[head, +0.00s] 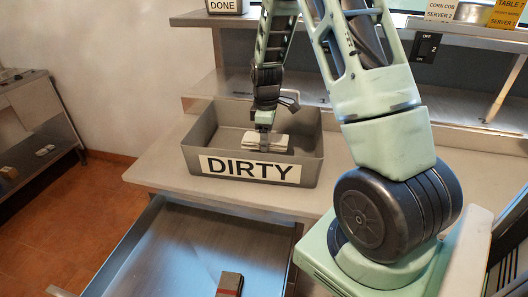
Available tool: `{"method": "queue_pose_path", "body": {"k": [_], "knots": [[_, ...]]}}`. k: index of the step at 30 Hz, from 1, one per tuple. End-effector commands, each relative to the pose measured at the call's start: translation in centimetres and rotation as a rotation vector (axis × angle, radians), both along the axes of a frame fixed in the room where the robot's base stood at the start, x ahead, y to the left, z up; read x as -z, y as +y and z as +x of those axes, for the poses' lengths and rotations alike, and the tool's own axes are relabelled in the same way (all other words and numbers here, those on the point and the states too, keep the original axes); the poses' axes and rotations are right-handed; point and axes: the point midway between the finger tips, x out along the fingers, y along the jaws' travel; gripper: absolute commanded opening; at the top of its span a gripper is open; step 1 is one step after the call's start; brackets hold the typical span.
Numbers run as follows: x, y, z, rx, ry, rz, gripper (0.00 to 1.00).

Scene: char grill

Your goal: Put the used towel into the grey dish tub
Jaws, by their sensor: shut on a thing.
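The grey dish tub (308,170) stands on the counter with a white "DIRTY" label on its front. A pale folded towel (274,141) shows inside the tub's opening, above the label. My gripper (264,128) reaches down into the tub from above and is shut on the towel. The fingertips are small and partly hidden by the towel. I cannot tell whether the towel touches the tub floor, which the front wall hides.
An open drawer (165,255) below the counter holds a dark red and grey item (230,284). Metal shelves (217,84) rise behind the tub. A side shelf unit (40,150) stands at left. Counter left of the tub (155,172) is clear.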

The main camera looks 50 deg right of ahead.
Motion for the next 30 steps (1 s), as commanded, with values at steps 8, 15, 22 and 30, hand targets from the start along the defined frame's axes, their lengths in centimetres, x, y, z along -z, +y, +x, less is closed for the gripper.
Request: {"method": "queue_pose_path", "body": {"k": [8,15,22,30], "knots": [[3.0,0.0,-0.1,0.001,0.003,0.001,0.37],[5.6,0.0,0.0,0.001,0.0,0.0,0.37],[5.6,0.0,0.0,0.001,-0.001,0.0,0.37],[5.9,0.0,0.0,0.0,-0.001,-0.001,0.83]]}}
